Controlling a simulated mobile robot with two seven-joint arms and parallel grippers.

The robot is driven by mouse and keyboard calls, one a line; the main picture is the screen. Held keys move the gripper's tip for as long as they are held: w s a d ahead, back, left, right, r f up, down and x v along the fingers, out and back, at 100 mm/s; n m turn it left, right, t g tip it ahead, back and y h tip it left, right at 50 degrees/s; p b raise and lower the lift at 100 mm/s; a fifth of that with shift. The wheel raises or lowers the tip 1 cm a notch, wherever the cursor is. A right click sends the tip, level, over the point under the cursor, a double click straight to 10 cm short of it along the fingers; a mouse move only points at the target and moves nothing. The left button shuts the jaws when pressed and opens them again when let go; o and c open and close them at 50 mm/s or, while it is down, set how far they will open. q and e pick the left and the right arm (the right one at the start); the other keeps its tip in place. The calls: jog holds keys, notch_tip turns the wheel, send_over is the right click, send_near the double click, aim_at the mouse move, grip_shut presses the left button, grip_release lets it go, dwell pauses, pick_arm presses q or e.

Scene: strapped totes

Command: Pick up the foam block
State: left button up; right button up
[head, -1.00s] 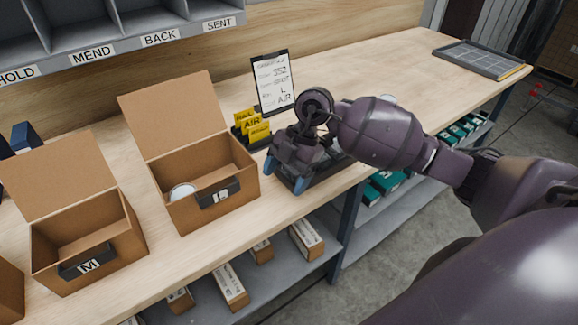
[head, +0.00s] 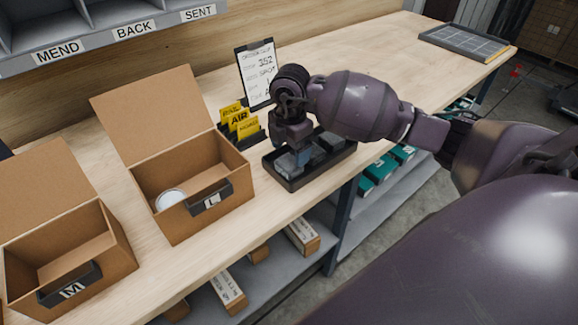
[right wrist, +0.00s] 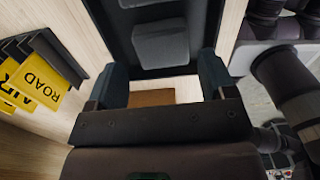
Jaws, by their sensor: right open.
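A dark tray (head: 290,186) on the bench holds several grey blocks (head: 330,141), which look like the foam pieces. In the right wrist view two grey blocks show in the tray, the nearer one (right wrist: 160,45) whole and the other cut off at the top edge. My right gripper (head: 292,155) is over the near left end of the tray, pointing down. Its fingers (right wrist: 162,80) are apart, with no block visible between them. The gripper hides part of the tray, and I cannot tell whether its fingertips touch anything. My left gripper is out of view.
An open carton marked L (head: 240,170) with a white round item (head: 170,199) stands left of the tray, and one marked M (head: 115,250) further left. Yellow cards (head: 238,120) and a clipboard (head: 256,78) stand behind.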

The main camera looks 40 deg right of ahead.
aim_at(289, 162)
jog(key=f, duration=0.5)
jog(key=shift+s+a, duration=0.1)
jog(key=shift+a, duration=0.1)
jog(key=shift+r, duration=0.1)
jog(key=c, duration=0.7)
